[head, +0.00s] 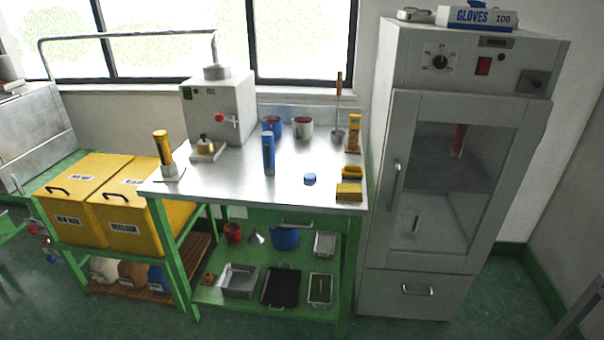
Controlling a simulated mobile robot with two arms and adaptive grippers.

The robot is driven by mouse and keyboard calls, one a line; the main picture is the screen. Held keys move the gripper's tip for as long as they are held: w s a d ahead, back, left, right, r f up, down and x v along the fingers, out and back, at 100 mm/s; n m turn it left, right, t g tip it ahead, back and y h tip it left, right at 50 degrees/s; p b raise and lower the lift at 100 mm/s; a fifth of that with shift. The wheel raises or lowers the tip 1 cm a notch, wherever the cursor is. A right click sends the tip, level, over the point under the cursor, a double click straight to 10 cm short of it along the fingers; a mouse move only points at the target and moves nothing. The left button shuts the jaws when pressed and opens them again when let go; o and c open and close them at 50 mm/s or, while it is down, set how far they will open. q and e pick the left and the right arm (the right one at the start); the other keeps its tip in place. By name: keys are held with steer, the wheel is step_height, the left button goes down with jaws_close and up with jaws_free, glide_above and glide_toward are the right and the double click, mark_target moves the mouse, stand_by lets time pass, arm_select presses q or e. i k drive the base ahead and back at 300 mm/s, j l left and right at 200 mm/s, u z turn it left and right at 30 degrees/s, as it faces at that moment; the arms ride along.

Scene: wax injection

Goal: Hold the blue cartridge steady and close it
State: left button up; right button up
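The blue cartridge (268,153) stands upright near the middle of the metal worktable (235,182). A small round blue cap (309,179) lies on the tabletop to the right of the cartridge, apart from it. The cartridge's top end is too small to make out clearly. Neither of my grippers shows in the head view.
A yellow and black cartridge (163,148) stands at the table's left edge. The filling machine (215,105) is behind it. A tall cabinet (447,190) stands right.

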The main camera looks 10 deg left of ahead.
mark_target(267, 140)
steer(key=i+j+z, duration=0.25)
steer(key=i+j, duration=0.2)
steer(key=i+j+z, duration=0.3)
steer(key=i+j, duration=0.25)
steer(key=i, duration=0.05)
